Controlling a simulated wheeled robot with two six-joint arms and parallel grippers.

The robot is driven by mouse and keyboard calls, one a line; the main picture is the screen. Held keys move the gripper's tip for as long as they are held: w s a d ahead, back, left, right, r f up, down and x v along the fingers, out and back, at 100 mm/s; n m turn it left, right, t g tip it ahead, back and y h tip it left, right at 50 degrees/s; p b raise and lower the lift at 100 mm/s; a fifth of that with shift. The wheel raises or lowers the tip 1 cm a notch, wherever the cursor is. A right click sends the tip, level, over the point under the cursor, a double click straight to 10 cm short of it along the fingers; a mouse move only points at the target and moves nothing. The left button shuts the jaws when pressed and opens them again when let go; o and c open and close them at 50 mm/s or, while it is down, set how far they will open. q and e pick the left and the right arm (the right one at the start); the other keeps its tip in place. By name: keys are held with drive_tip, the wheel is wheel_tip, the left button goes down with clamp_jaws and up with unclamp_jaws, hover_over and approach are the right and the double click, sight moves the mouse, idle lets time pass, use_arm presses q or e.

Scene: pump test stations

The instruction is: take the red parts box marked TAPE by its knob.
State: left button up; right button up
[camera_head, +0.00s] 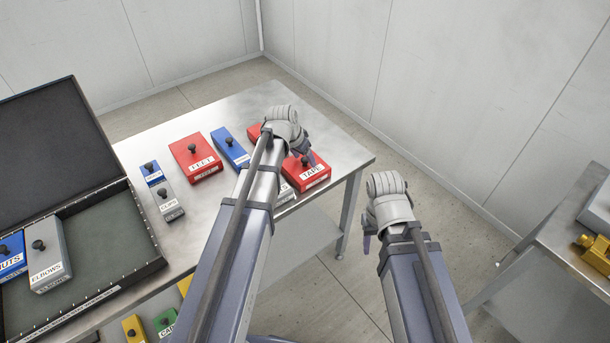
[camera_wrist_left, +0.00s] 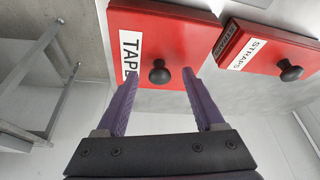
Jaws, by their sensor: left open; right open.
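The red parts box marked TAPE (camera_head: 318,181) sits near the right edge of the metal table, partly behind my left gripper. In the left wrist view the red TAPE box (camera_wrist_left: 185,35) fills the upper middle. Its black knob (camera_wrist_left: 160,73) appears between the two purple fingertips. My left gripper (camera_wrist_left: 160,78) is open and empty; I cannot tell exactly how far the fingertips are from the knob. In the head view the left gripper (camera_head: 304,153) is over the box. My right gripper (camera_head: 368,241) is open, off the table to the right, its fingers mostly hidden.
A red STRAPS box (camera_wrist_left: 262,52) is beside the TAPE box. A red FEET box (camera_head: 195,156), a blue box (camera_head: 230,147) and smaller boxes stand on the table (camera_head: 245,102). An open black case (camera_head: 140,265) lies at left. Another bench (camera_head: 560,255) stands at right.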

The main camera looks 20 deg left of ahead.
use_arm(q)
drive_tip(key=shift+f, duration=0.1)
clamp_jaws()
idle(0.5)
idle(0.9)
